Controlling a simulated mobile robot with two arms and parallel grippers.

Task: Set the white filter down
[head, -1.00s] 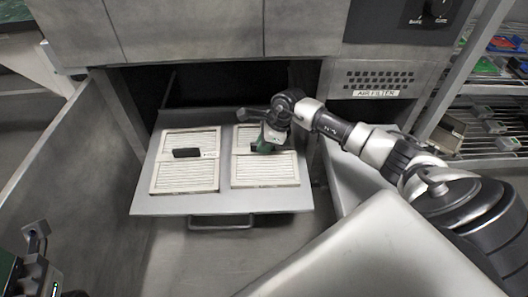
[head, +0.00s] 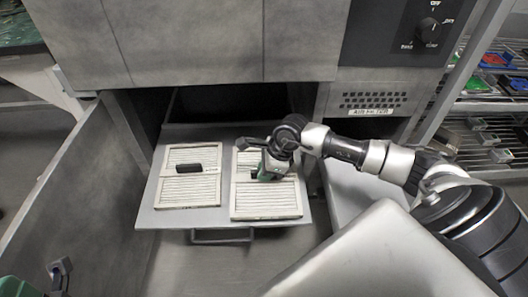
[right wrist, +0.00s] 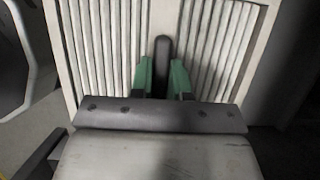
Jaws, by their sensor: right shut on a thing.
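The white filter (head: 266,203) is a pleated panel in a pale frame at the right side of the pulled-out metal tray (head: 175,217). My right gripper (head: 266,172) is over its middle. In the right wrist view the green fingers (right wrist: 163,80) are shut on the black handle (right wrist: 162,55) of the filter (right wrist: 215,45). The filter lies about flat, its front edge close to the tray's front edge. Whether it touches the tray I cannot tell.
A second white filter (head: 188,190) with a black handle lies on the tray's left half. The tray has a front pull handle (head: 222,236). A grey open door (head: 75,190) stands at left. A shelf rack (head: 490,125) is at right.

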